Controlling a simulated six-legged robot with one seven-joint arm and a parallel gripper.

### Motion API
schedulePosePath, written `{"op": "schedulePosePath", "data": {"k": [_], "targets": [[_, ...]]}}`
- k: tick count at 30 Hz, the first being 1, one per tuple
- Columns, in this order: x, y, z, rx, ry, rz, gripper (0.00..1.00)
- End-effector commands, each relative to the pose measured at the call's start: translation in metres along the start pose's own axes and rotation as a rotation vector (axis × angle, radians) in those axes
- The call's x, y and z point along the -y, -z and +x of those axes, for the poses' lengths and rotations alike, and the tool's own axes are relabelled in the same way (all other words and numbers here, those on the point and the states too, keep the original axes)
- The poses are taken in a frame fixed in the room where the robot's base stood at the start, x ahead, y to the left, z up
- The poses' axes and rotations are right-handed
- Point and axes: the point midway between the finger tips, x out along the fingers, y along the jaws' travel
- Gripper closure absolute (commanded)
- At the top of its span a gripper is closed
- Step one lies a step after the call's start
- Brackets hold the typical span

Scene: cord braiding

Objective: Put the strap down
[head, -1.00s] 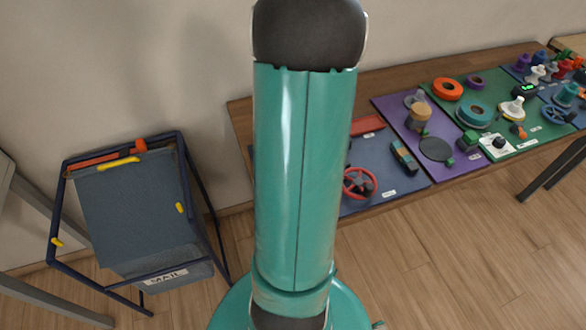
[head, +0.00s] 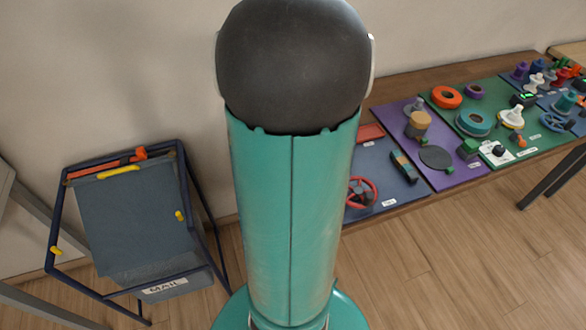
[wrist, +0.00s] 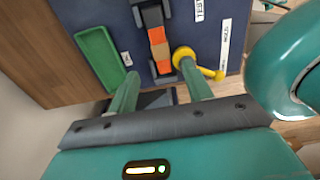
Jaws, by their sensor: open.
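In the wrist view, a banded orange and brown strip (wrist: 157,43), which looks like the strap, lies on a dark blue board (wrist: 192,38). Dark grey pieces sit at both of its ends. My gripper (wrist: 161,78) is open, its two green fingers apart, one on each side of the strip's lower end. I see nothing held between the fingers. I cannot tell how far the fingertips are above the board. In the head view my gripper does not show.
A yellow knob with a handle (wrist: 184,58) sits close by the right finger, and a green tray (wrist: 98,52) by the left. In the head view, a bench with coloured boards (head: 447,182) runs along the wall. A blue-framed mail box (head: 140,225) stands at left.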

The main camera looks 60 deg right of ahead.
Motion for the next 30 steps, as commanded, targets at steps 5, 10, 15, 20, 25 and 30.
{"op": "schedulePosePath", "data": {"k": [5, 10, 15, 20, 25, 30], "targets": [[-0.001, 0.000, -0.022, 0.001, -0.001, -0.001, 0.50], [0.000, 0.000, -0.026, 0.000, 0.002, -0.001, 0.50], [0.000, 0.001, -0.027, 0.001, 0.000, 0.000, 0.50], [-0.004, 0.029, -0.040, 0.014, -0.029, 0.035, 0.50], [0.000, 0.101, -0.072, 0.020, -0.109, 0.146, 0.50], [0.021, 0.173, -0.102, -0.025, -0.197, 0.284, 0.50]]}}
